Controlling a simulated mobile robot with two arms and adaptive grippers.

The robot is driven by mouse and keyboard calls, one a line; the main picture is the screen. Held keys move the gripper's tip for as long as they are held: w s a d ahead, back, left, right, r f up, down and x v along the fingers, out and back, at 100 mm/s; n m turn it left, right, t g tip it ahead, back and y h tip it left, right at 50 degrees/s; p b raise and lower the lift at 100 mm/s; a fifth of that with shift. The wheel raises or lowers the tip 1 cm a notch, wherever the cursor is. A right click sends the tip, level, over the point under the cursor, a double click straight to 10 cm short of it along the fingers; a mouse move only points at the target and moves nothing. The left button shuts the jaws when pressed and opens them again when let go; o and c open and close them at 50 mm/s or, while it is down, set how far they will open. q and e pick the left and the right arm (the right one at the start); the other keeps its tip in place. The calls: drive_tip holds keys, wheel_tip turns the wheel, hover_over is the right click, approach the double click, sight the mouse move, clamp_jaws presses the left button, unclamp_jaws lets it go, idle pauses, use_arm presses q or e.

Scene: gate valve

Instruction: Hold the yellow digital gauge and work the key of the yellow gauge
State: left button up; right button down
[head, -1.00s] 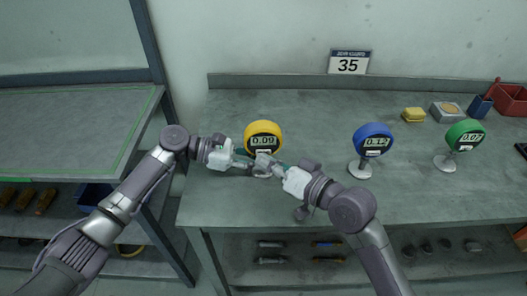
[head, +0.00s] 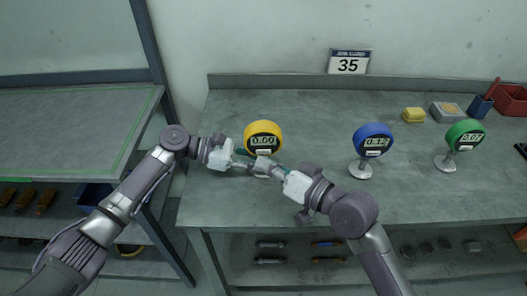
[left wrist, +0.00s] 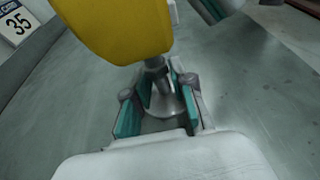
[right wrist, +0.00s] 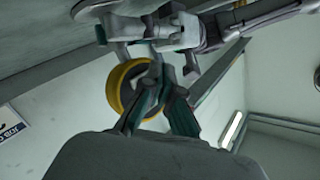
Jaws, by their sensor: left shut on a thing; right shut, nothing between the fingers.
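The yellow digital gauge (head: 263,130) stands upright on its post at the left of the bench, and its display reads 0.00. Its yellow body (left wrist: 115,28) fills the top of the left wrist view. My left gripper (left wrist: 158,88) is shut on the gauge's post (left wrist: 155,66), below the body and above the round foot. My right gripper (head: 270,167) is shut and empty, with its tips just in front of the gauge's lower face. In the right wrist view, the fingers cover part of the gauge's ring (right wrist: 117,88). I cannot tell whether they touch the key.
A blue gauge (head: 373,138) and a green gauge (head: 465,134) stand to the right on the bench (head: 300,110). A yellow block (head: 413,115), a grey box (head: 447,112) and a red bin (head: 512,99) lie at the back right. A sign reading 35 (head: 349,62) is behind.

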drive_tip(key=shift+s, duration=0.1)
drive_tip(key=shift+s+d, duration=0.15)
drive_tip(key=shift+s, duration=2.35)
use_arm(q)
drive_tip(key=o, duration=0.9)
drive_tip(key=shift+o, duration=0.2)
